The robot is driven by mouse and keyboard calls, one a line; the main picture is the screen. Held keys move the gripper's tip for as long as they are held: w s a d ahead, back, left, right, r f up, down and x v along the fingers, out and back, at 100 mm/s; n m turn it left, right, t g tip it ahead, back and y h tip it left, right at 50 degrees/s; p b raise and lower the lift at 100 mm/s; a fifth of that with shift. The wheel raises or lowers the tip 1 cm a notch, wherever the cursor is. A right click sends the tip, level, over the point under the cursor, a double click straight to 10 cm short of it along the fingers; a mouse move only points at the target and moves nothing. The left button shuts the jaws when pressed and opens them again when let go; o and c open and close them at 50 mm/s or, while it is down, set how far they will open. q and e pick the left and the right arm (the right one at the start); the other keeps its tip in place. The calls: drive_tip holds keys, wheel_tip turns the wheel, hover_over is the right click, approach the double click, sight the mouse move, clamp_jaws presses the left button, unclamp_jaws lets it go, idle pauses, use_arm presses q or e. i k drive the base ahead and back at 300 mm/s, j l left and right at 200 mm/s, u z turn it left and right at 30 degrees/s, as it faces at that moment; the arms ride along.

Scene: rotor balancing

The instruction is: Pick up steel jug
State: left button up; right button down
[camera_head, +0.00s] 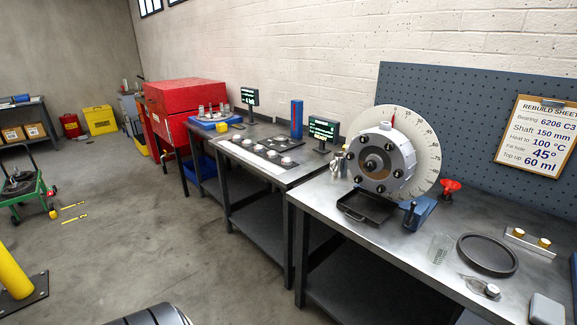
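A small shiny metal vessel that looks like the steel jug (339,166) stands upright at the back left corner of the near steel workbench (322,194). It is just left of the large white graduated dial (425,150) and rotor housing (382,163). It is small in the picture, so its handle and spout are hard to make out. Neither of my grippers is in view.
A black tray (366,208) lies in front of the housing. A clear measuring vessel (440,248), a black ring (487,255) and a red valve-like part (450,187) are to the right. A display (322,130) stands behind the jug. The floor (150,240) left of the benches is largely clear.

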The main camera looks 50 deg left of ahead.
sight(338, 166)
drive_tip(key=u, duration=1.1)
drive_tip(key=i+j+z, duration=0.1)
drive_tip(key=i+j, duration=0.2)
drive_tip(key=j, duration=0.2)
drive_tip(key=i+j+z, duration=0.1)
drive_tip(key=i+j, duration=0.15)
drive_tip(key=j, duration=0.25)
drive_tip(key=i+j, duration=0.25)
drive_tip(key=j, duration=0.25)
drive_tip(key=i+j+z, duration=0.15)
drive_tip(key=j, duration=0.4)
drive_tip(key=i+j+z, duration=0.1)
drive_tip(key=i+j, duration=0.2)
drive_tip(key=j, duration=0.25)
drive_tip(key=i+j+z, duration=0.1)
drive_tip(key=j, duration=0.45)
drive_tip(key=i+j, duration=0.3)
drive_tip(key=j, duration=0.3)
drive_tip(key=i+j+z, duration=0.15)
drive_tip(key=j, duration=0.4)
